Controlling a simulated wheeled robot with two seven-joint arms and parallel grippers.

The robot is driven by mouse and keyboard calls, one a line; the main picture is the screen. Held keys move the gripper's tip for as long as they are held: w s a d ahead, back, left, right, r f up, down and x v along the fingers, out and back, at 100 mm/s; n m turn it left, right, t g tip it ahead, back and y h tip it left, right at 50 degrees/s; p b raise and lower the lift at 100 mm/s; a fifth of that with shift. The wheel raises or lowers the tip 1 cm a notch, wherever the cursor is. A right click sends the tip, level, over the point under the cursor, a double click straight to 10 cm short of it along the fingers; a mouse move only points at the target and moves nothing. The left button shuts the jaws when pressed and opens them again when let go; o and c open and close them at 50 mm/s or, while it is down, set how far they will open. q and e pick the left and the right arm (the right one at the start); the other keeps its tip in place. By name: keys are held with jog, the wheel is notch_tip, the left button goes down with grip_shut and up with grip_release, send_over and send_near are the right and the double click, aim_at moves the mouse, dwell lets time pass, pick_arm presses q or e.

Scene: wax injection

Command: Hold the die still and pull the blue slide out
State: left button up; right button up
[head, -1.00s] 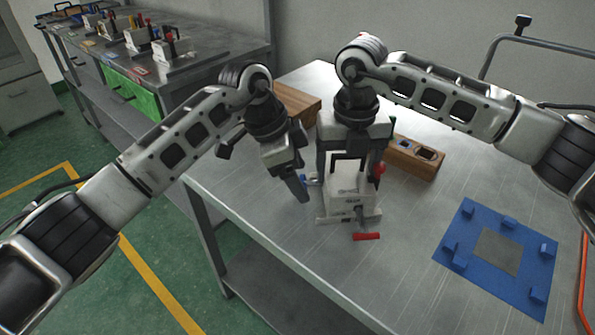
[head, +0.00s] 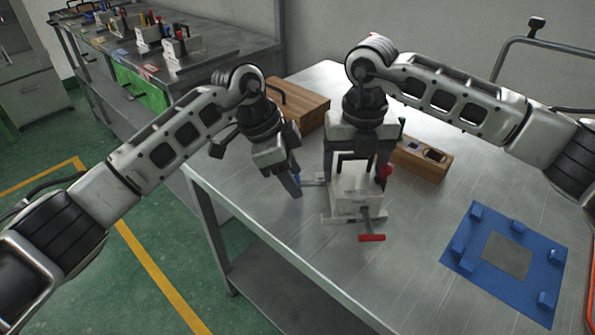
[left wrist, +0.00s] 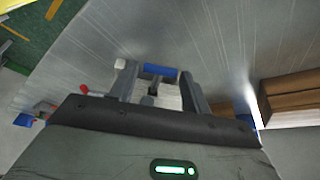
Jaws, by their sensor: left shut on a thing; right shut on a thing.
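The die (head: 352,203) is a pale block on a flat base, upright on the metal table. My right gripper (head: 358,172) points down from above and is shut on it, a finger at each side. The blue slide (head: 298,180) is out to the left of the die, with a grey bar (head: 315,182) showing between them. My left gripper (head: 295,188) is shut on the slide's blue handle (left wrist: 160,70). Its fingers hide most of the handle in the head view. A red T-handle (head: 371,238) sticks out of the die's front, and a red knob (head: 386,171) shows at its right.
A blue mat (head: 465,262) with raised blocks lies right on the table (head: 290,235). A wooden block with recesses (head: 425,163) stands behind the die, and a wooden box (head: 305,105) at the back left. The table's front left is clear. Another bench (head: 215,55) holds several similar dies.

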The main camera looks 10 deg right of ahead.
pick_arm(q)
jog(key=o, duration=1.4)
pick_arm(e)
jog(key=shift+d, duration=0.15)
pick_arm(q)
jog(key=v, duration=1.2)
pick_arm(e)
jog(key=o, duration=1.6)
